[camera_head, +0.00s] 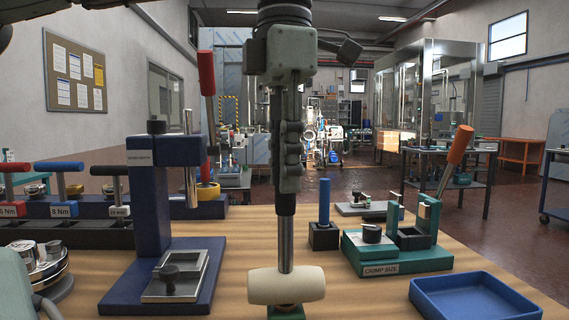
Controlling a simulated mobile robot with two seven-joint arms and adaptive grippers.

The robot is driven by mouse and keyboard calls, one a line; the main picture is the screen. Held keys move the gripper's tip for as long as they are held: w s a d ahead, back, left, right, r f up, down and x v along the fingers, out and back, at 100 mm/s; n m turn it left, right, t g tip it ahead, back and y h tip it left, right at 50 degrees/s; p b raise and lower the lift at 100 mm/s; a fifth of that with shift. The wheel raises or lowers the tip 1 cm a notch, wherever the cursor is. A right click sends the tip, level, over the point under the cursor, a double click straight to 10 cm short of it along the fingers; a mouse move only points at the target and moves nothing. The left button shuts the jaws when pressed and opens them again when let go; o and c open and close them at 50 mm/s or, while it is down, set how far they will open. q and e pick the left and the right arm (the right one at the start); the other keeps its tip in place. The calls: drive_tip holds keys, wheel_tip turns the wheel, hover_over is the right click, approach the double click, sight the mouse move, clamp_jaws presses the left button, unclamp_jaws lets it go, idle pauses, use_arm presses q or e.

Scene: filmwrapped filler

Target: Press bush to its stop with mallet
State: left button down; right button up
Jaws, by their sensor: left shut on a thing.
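My left gripper (290,158) hangs down from the top centre, shut on the dark grip of the mallet's handle. The mallet (286,286) is upright, with a steel shaft and a cream, barrel-shaped head lying crosswise at the bottom. Just below the head, a green block (287,313) shows at the bottom edge, mostly hidden by it. I cannot tell whether the head touches anything there. I cannot make out the bush; it may be hidden behind or under the head. My right gripper is not in view.
A green crimp fixture (405,258) with an orange lever and a blue tray (470,298) are at right. A black block with a blue peg (324,202) stands behind. Torque tools line the left.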

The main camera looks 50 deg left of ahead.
use_arm(q)
drive_tip(key=shift+f, duration=0.55)
idle(0.8)
wheel_tip(320, 180, up, 3)
drive_tip(key=p, duration=0.2)
drive_tip(key=shift+p, duration=0.35)
drive_tip(key=shift+w+r, duration=0.1)
drive_tip(key=shift+r, duration=1.05)
